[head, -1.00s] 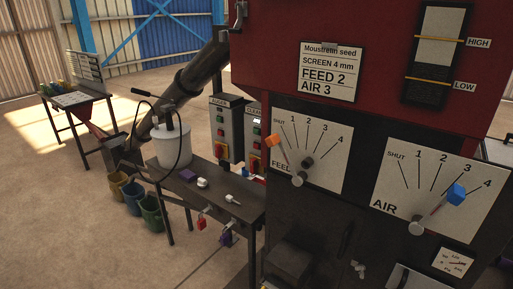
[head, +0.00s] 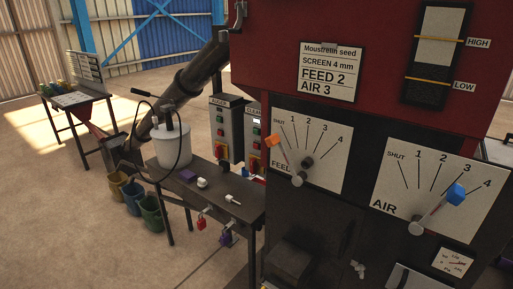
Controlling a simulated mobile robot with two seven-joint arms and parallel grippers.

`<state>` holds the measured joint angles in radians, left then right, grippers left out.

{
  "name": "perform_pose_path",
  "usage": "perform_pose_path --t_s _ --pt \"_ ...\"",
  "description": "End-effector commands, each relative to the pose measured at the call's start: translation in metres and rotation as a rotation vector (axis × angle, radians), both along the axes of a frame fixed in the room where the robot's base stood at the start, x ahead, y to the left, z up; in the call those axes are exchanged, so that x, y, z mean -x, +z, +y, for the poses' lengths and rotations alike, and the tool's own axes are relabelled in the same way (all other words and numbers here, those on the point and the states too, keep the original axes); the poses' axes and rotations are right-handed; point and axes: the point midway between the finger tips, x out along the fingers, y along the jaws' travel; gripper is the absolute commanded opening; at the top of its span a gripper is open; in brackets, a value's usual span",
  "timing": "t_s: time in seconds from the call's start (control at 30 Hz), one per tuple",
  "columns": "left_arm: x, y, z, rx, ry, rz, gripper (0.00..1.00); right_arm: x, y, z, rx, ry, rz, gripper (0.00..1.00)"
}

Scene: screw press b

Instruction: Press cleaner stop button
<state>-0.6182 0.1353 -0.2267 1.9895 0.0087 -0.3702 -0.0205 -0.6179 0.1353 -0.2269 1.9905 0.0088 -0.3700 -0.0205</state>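The cleaner control box (head: 256,140) is the right one of two narrow grey boxes at the back of the dark bench, partly cut off by the red machine's edge. It carries a column of small buttons, with a green one (head: 256,130) near the top, and a red and yellow switch (head: 254,163) low down. The buttons are small, and I cannot clearly tell which is the stop button. The box's label is partly hidden. Neither of my grippers is in view.
The auger box (head: 222,130) stands just left of it. A white canister (head: 172,147) and small items stand on the bench (head: 222,200), with padlocks hanging from its front. The FEED panel (head: 330,150) and AIR panel (head: 440,190) are on the machine at right.

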Motion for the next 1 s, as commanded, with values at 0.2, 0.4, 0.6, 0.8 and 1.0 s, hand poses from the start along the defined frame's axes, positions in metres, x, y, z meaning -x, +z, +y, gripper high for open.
perform_pose_path --t_s 0.2,0.4,0.6,0.8,1.0 --pt "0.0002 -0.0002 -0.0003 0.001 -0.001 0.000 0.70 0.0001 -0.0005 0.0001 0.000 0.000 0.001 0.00" --pt "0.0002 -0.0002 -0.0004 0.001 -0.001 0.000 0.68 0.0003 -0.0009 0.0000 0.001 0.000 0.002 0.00" --pt "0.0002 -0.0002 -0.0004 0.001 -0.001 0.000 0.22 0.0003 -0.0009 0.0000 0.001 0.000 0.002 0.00" --pt "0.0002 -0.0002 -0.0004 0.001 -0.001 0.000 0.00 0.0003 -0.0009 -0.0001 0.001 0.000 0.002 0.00" --pt "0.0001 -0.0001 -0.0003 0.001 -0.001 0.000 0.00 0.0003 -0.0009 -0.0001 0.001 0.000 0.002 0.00"
